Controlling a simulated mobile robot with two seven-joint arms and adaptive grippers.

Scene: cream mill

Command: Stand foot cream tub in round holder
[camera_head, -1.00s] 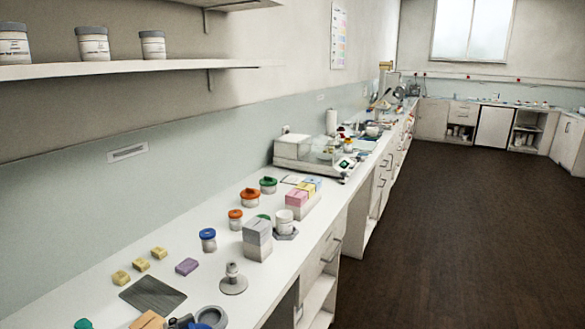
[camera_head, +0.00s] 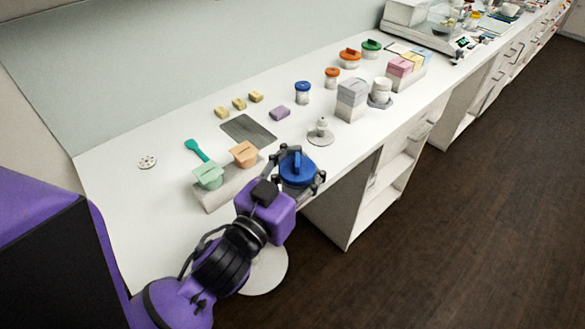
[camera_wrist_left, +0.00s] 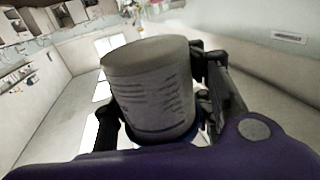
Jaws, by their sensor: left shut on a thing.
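The foot cream tub, with a blue lid (camera_head: 298,168), is in my left gripper (camera_head: 296,178) near the counter's front edge. The gripper is shut around it, and the tub looks upright. In the left wrist view the pale printed body of the tub (camera_wrist_left: 150,88) fills the middle, between dark fingers. Its grey underside shows free, with nothing under it; this view looks upside down. My right gripper is not in view.
A round pale base with a knob (camera_head: 320,137) stands just beyond the gripper. A block with green (camera_head: 209,176) and orange (camera_head: 244,153) pieces is to the left. A dark mat (camera_head: 248,130), grey boxes (camera_head: 352,100) and a white jar (camera_head: 382,88) stand farther back.

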